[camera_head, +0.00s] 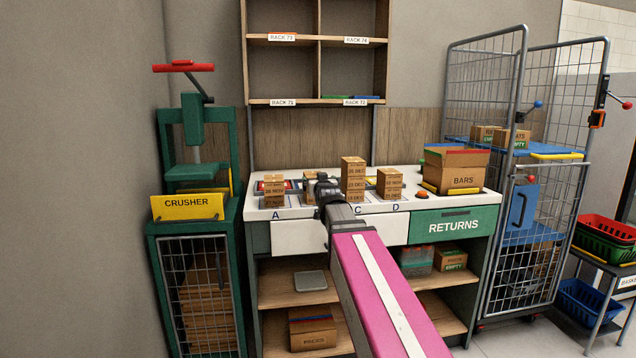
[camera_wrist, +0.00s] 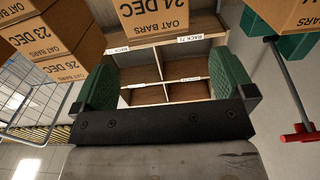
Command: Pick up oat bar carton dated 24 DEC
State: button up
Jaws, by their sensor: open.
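The oat bar carton dated 24 DEC (camera_wrist: 155,14) shows in the wrist view at the top edge, partly cut off. It is brown with dark print and lies beyond my fingertips, apart from them. My gripper (camera_wrist: 160,82) is open and empty, its green pads well apart. In the head view my gripper (camera_head: 323,186) is over the counter, in front of the carton stack left of C (camera_head: 309,190) and hiding part of it. The dates there are too small to read surely.
On the counter (camera_head: 430,200) are stacks at A (camera_head: 273,192), C (camera_head: 353,180) and D (camera_head: 390,184), plus a BARS box (camera_head: 455,172).

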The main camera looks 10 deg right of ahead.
aim_at(315, 175)
jog(key=w, duration=1)
jog(key=shift+w+d+f, duration=0.1)
jog(key=shift+w+f, duration=0.1)
jog(key=shift+w, duration=0.05)
jog(key=c, duration=0.9)
